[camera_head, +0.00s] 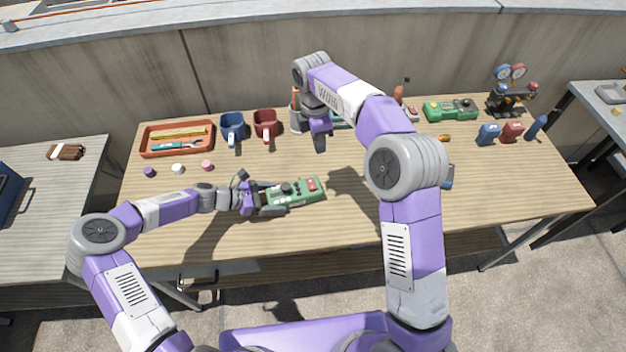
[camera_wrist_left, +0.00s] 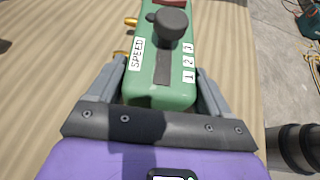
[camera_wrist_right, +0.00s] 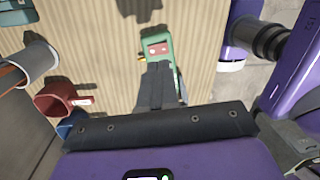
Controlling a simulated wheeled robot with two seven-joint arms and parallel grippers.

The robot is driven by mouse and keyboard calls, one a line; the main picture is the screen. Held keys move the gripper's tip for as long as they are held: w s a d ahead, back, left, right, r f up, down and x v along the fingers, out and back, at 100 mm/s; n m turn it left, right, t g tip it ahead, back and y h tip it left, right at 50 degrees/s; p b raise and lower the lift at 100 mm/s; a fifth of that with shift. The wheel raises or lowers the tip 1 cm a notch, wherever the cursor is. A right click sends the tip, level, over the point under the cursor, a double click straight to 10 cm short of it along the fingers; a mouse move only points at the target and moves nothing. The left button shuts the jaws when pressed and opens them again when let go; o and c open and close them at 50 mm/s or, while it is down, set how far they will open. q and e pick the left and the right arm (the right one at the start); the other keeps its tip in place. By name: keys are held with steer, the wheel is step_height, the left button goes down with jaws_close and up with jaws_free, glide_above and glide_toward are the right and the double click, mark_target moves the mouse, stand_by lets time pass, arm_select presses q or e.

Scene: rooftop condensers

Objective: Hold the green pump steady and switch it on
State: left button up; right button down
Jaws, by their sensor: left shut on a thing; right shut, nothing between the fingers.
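The green pump (camera_head: 305,188) lies flat on the wooden table, front centre, with a red switch block (camera_head: 312,184) near its right end and a dark knob. In the left wrist view the pump (camera_wrist_left: 160,92) shows its knob (camera_wrist_left: 171,24) beside a SPEED label and the numbers 1, 2, 3. My left gripper (camera_head: 268,198) is shut on the pump's near end, a finger along each side. My right gripper (camera_head: 319,142) is shut and empty above the table, behind the pump. In the right wrist view the red switch (camera_wrist_right: 158,49) shows just beyond its closed fingertips.
A second green device (camera_head: 450,110) sits at the back right, near a gauge stand (camera_head: 510,95) and several bottles. A red tray (camera_head: 176,140), blue mug (camera_head: 232,127) and red mug (camera_head: 265,123) stand at the back left.

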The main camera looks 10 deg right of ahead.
mark_target(314, 188)
steer(key=shift+s+a+r+y, duration=0.1)
steer(key=shift+s+a+y, duration=0.1)
steer(key=shift+a, duration=0.4)
steer(key=shift+s+a+r+y, duration=0.1)
steer(key=shift+s+a, duration=0.05)
steer(key=shift+a, duration=0.4)
steer(key=shift+f, duration=0.15)
steer(key=f, duration=0.4)
steer(key=s+f, duration=0.1)
steer(key=f, duration=0.8)
steer(key=shift+s+d+f, duration=0.2)
steer(key=shift+s+f, duration=0.15)
steer(key=shift+s+f, duration=0.1)
steer(key=shift+f, duration=0.15)
